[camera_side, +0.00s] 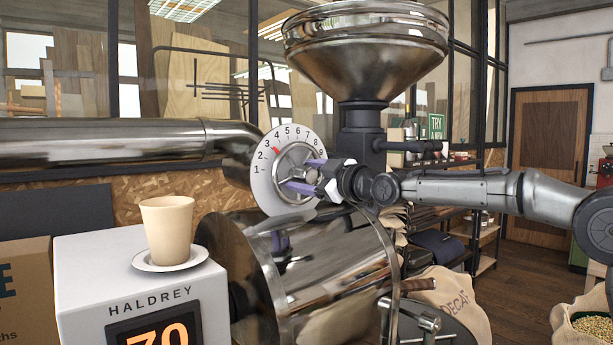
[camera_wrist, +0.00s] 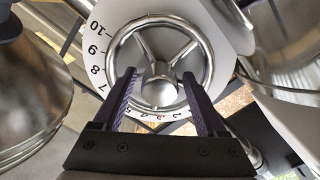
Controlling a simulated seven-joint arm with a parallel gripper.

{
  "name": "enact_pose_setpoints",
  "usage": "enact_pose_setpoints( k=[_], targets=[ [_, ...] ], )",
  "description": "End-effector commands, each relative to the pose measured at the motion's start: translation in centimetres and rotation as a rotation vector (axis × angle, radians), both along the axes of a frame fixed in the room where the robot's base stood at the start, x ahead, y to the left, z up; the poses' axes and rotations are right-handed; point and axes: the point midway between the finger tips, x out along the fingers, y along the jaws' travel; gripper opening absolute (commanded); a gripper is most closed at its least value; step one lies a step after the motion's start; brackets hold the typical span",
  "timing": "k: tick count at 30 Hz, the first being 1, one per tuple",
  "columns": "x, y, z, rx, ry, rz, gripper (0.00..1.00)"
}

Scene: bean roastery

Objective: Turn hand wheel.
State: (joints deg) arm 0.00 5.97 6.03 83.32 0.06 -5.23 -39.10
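The hand wheel (camera_side: 294,158) is a shiny steel ring with spokes and a round hub, set on a white numbered dial (camera_side: 262,181). A red mark (camera_side: 277,150) shows near 3. In the wrist view the hand wheel (camera_wrist: 123,43) faces me nearly centred, with the dial numbers around it. My gripper (camera_side: 299,175) is open in front of the wheel, its two purple fingers apart. In the wrist view my gripper (camera_wrist: 159,73) has its fingertips either side of the hub, overlapping the inside of the ring. Whether they touch the wheel or its spokes I cannot tell.
A steel hopper (camera_side: 365,50) stands right behind the wheel, and a steel drum (camera_side: 330,275) lies below it. A duct (camera_side: 100,135) runs in from the left. A cup (camera_side: 167,228) on a saucer (camera_side: 142,266) stands on a white box (camera_side: 75,280) with an orange display.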

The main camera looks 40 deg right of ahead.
Motion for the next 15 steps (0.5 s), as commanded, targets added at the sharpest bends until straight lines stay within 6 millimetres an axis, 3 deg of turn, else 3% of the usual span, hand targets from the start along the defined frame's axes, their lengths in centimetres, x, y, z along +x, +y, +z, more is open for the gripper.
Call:
enact_pose_setpoints(
  k=[10, 15],
  targets=[
    [-0.1, 0.0, 0.0, 0.0, -0.001, 0.0, 0.81],
    [-1.5, 0.0, 0.1, 0.0, -0.002, 0.0, 0.81]
  ],
)
